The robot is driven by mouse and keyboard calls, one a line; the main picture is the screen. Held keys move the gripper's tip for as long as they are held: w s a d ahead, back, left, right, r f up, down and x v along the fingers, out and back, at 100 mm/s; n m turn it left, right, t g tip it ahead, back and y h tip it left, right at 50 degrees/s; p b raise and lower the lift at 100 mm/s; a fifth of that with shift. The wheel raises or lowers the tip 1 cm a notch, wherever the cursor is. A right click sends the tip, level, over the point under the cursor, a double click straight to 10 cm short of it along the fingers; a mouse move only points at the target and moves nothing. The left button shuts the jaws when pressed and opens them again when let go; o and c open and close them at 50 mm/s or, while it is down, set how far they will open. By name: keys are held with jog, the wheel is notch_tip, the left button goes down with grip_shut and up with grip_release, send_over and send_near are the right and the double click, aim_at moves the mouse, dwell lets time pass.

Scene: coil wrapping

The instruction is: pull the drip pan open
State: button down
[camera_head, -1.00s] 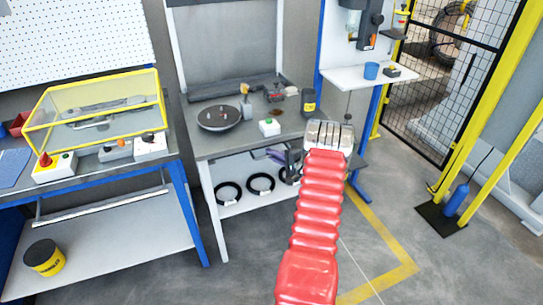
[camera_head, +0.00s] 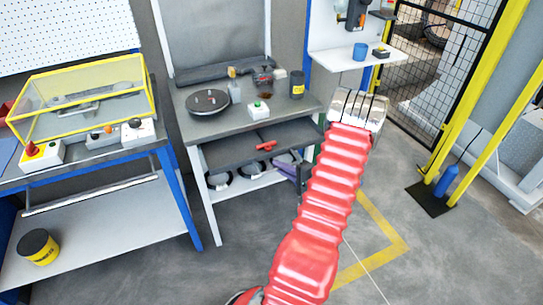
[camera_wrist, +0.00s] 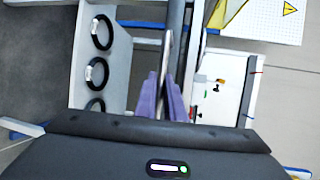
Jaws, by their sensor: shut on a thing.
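The drip pan (camera_head: 228,153) is a flat dark grey tray under the workbench top in the head view. It sticks out from beneath the top, with a small red piece (camera_head: 266,146) near its front edge. My gripper (camera_head: 290,170) is at the pan's front edge, partly hidden by my red-sleeved arm. In the wrist view, my gripper's purple fingers (camera_wrist: 166,88) are shut on a thin grey edge, seen nearly end-on, which looks like the pan's front lip.
The workbench (camera_head: 190,125) carries a round dark disc (camera_head: 207,101), a green-button box (camera_head: 258,110) and a dark can (camera_head: 297,84). Black rings lie on the lower shelf (camera_head: 225,193). A yellow-framed case (camera_head: 85,100) stands left. Floor in front is clear.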

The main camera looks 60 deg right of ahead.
jog(key=s+a, duration=0.3)
jog(key=s, duration=0.2)
jog(key=shift+a+f, duration=0.15)
jog(key=shift+a, duration=0.05)
jog(key=c, duration=1.8)
grip_release()
jog(key=shift+c, duration=0.2)
jog(key=shift+s, duration=0.1)
jog(key=v, duration=1.3)
jog(key=shift+s, duration=0.25)
jog(key=shift+a, duration=0.1)
